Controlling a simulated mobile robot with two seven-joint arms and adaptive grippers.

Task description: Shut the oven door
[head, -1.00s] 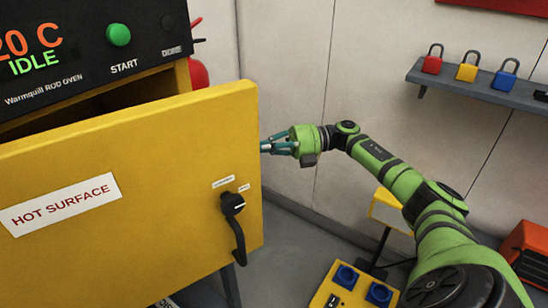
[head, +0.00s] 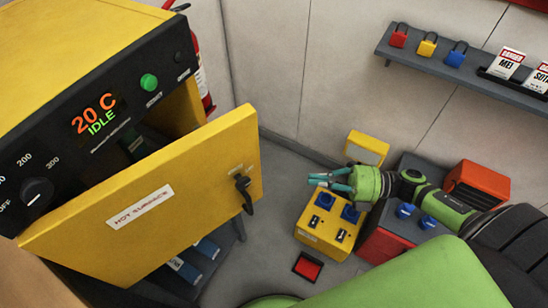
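The oven (head: 90,52) stands at the left, with a display reading 20 C and IDLE. Its yellow door (head: 195,165) bears a HOT SURFACE label and stands partly open. A gap to the dark inside shows behind its top edge. The dark handle (head: 244,194) is on the door's right part. My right gripper (head: 310,180) is to the right of the door's free edge, apart from it, its teal fingers pointing left. It holds nothing that I can see; its finger gap is too small to judge. My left gripper is out of view.
A yellow box with blue sockets (head: 328,219) stands on the floor below my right gripper. A red-and-grey case (head: 385,240) and an orange box (head: 478,183) are at the right. A wall shelf (head: 440,68) holds padlocks. Grey floor between door and yellow box is clear.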

